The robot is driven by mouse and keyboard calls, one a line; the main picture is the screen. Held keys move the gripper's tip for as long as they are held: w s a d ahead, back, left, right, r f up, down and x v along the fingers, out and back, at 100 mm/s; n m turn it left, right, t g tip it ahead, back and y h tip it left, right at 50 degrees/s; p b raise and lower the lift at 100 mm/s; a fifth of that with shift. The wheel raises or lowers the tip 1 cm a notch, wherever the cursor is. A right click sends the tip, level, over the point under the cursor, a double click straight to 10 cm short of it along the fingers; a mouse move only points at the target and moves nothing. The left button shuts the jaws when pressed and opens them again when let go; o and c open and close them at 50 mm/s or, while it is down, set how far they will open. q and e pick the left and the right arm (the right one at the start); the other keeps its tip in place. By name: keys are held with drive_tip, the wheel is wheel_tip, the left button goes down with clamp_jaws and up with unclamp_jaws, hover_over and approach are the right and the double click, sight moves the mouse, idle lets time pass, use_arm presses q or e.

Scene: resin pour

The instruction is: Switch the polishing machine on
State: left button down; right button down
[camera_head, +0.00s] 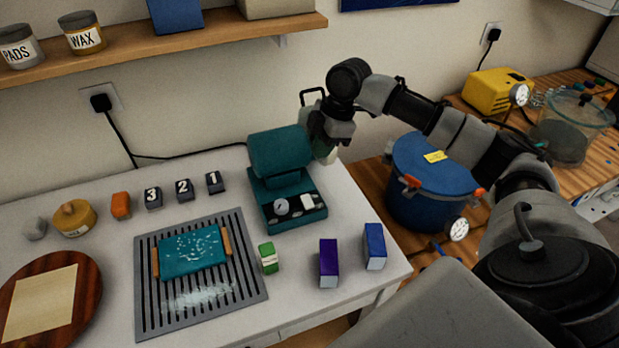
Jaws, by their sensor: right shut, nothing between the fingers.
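The teal polishing machine (290,222) stands upright at the back right of the white table. Its front panel carries a round dial (281,206) and a pale switch (307,201); I cannot tell the switch's position. My right gripper (328,156) is at the right side of the machine's upper head, above the level of the panel. It is shut and holds nothing. Its fingertips are small and dark here, and I cannot tell whether they touch the machine. My left gripper is out of view.
A grey slotted rack (150,317) with a teal slab (190,253), a green-white block (268,257), a purple box (328,263) and a blue box (375,246) lie in front. A blue pot (430,205) stands right. A cord runs behind to a wall socket (100,97).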

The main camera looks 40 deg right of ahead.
sight(305, 197)
drive_tip(key=p+x, duration=0.1)
drive_tip(key=x, duration=0.3)
drive_tip(key=p+x, duration=0.1)
drive_tip(key=x, duration=0.3)
drive_tip(key=d+p+x, duration=0.1)
drive_tip(key=x, duration=0.3)
drive_tip(key=shift+a+f, duration=0.15)
drive_tip(key=shift+f, duration=0.4)
drive_tip(key=shift+w+f, duration=0.1)
drive_tip(key=shift+f, duration=0.35)
